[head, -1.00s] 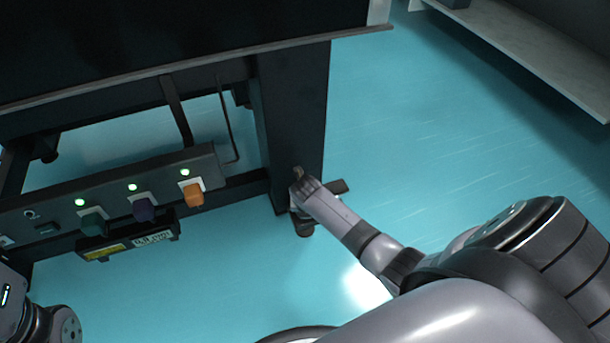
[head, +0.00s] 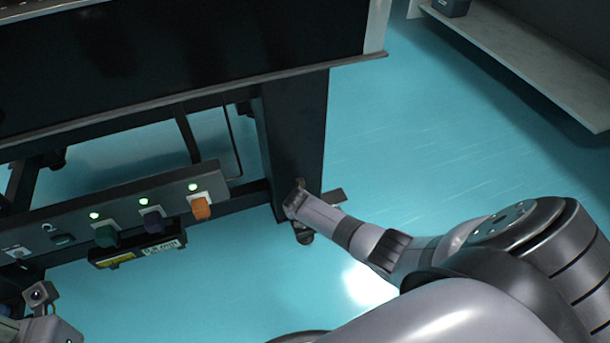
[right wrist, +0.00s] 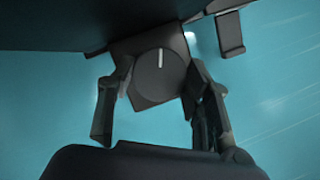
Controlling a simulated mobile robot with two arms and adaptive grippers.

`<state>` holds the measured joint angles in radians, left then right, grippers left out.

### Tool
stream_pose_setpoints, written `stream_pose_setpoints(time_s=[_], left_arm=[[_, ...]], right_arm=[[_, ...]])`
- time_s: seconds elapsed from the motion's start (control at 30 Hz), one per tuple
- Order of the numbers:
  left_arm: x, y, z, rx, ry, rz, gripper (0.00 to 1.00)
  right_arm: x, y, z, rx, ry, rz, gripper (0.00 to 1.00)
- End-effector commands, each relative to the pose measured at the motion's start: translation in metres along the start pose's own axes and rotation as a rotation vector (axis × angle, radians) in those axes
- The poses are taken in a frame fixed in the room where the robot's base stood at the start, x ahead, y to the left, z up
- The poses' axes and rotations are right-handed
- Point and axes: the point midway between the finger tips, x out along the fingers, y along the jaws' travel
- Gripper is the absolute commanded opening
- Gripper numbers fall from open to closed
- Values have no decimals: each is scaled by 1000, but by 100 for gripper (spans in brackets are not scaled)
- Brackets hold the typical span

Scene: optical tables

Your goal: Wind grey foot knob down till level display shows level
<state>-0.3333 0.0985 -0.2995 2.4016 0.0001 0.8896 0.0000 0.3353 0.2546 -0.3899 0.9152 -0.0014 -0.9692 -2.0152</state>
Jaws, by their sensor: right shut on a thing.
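The grey foot knob (right wrist: 150,86), a dark round face with a white mark pointing nearly straight up, shows in the right wrist view. My right gripper (right wrist: 161,72) is shut on it, one finger on each side. In the head view my right gripper (head: 293,201) is at the foot of the dark table leg (head: 293,130) and hides the knob. A black box (head: 138,251) with a yellow panel and a white panel of dark characters, possibly the level display, hangs under the control panel; I cannot read it. Part of my left arm shows at the lower left; its jaws cannot be made out.
The control panel (head: 75,222) carries green, purple and orange knobs, each with a lit green lamp. The dark table (head: 200,60) overhangs the leg. A grey shelf (head: 530,65) stands at the upper right. The blue floor (head: 420,130) between is clear.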

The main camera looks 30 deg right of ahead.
Motion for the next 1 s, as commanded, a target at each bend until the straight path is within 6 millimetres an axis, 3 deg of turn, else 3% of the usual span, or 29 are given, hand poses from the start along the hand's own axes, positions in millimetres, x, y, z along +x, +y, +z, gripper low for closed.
stream_pose_setpoints(time_s=[0.5,1.0], left_arm=[[3,0,-2,-2,-9,-4,0],[-1,0,-1,-2,-10,-3,0]], right_arm=[[1,3,2,372,-2,-154,18],[1,3,2,519,-1,-215,18]])
